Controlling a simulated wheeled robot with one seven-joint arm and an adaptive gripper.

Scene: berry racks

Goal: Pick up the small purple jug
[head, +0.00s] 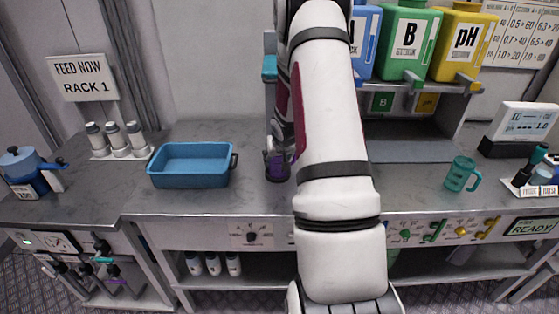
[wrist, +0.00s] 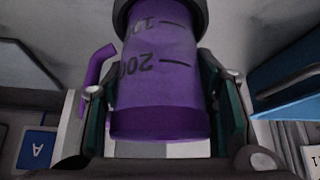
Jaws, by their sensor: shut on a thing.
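The small purple jug (wrist: 160,75) fills the middle of the wrist view, with dark scale marks and a handle on its left side. My gripper (wrist: 165,105) has one finger on each side of the jug and is shut on it. In the head view the jug (head: 277,167) shows only in part, beside my arm, at the counter just right of the blue tray. My arm hides much of the gripper there. I cannot tell whether the jug touches the counter.
A blue tray (head: 192,181) sits left of the jug. A teal mug (head: 462,174) stands on the right of the counter. Blue, green (head: 407,42) and yellow (head: 463,43) containers stand on a rack behind. White bottles (head: 117,139) stand at the back left.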

